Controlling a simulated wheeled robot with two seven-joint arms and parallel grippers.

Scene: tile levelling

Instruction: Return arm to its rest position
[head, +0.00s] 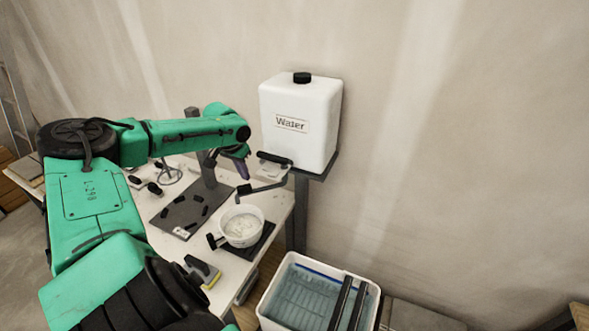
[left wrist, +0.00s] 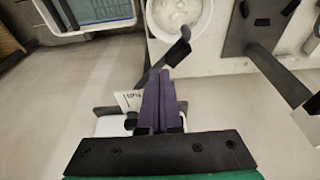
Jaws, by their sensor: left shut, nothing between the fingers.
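My left arm reaches in from the left in the head view, over the white table. Its gripper (head: 239,164) is beside the bracket of the water container (head: 300,125), at the container's lower left. In the left wrist view the purple fingers (left wrist: 163,88) lie together with nothing between them. Part of the water container is hidden behind the fingers in that view. The gripper is above and behind the white bucket (head: 242,226), which holds pale material and also shows in the left wrist view (left wrist: 152,18). My right gripper is not in view.
A dark mat (head: 180,214) with small black pieces lies on the table. A yellow-edged sponge float (head: 203,271) sits at the front edge. A white tub (head: 268,304) of bluish water stands at the lower right with dark bars across it. A plain wall is behind.

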